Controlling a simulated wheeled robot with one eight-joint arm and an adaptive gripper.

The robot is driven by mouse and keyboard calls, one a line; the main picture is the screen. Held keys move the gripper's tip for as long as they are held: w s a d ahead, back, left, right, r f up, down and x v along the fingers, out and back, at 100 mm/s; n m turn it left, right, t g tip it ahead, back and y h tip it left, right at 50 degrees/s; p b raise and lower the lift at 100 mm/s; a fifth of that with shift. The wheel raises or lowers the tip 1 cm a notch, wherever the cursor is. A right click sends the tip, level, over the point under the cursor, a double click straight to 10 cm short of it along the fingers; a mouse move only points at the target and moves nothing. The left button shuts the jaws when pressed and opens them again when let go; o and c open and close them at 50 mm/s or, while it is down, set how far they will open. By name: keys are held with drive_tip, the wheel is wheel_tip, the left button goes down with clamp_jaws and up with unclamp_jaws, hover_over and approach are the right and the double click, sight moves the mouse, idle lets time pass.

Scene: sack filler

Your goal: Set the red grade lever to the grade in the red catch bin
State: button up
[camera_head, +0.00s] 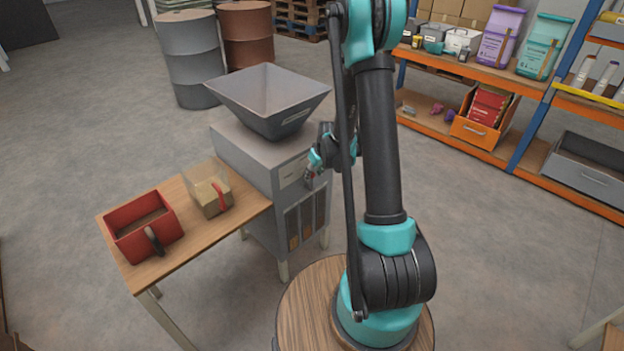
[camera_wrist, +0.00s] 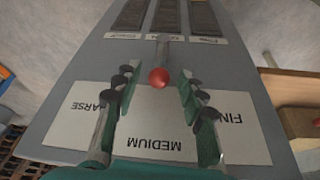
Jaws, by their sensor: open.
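The red lever knob (camera_wrist: 159,77) shows in the wrist view on a short grey stem, in line with the MEDIUM label on a white plate (camera_wrist: 150,130). COARSE is at the left of this plate and FINE at the right, upside down. My gripper (camera_wrist: 157,92) is open, its fingers on either side of the knob without visibly closing on it. In the head view my gripper (camera_head: 314,172) is at the front of the grey filler (camera_head: 250,160). The red catch bin (camera_head: 125,215) stands on the wooden table, holding brownish material; its grain size is too small to tell.
A clear bin (camera_head: 208,188) with a red handle and tan contents stands beside the red bin on the table (camera_head: 180,262). Three dark sample panels (camera_wrist: 165,16) with small labels sit beyond the lever. Orange shelving (camera_head: 545,85) stands at the right, with open floor between.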

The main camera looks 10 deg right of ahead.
drive_tip(key=shift+x, duration=2.05)
drive_tip(key=shift+c, duration=0.2)
clamp_jaws()
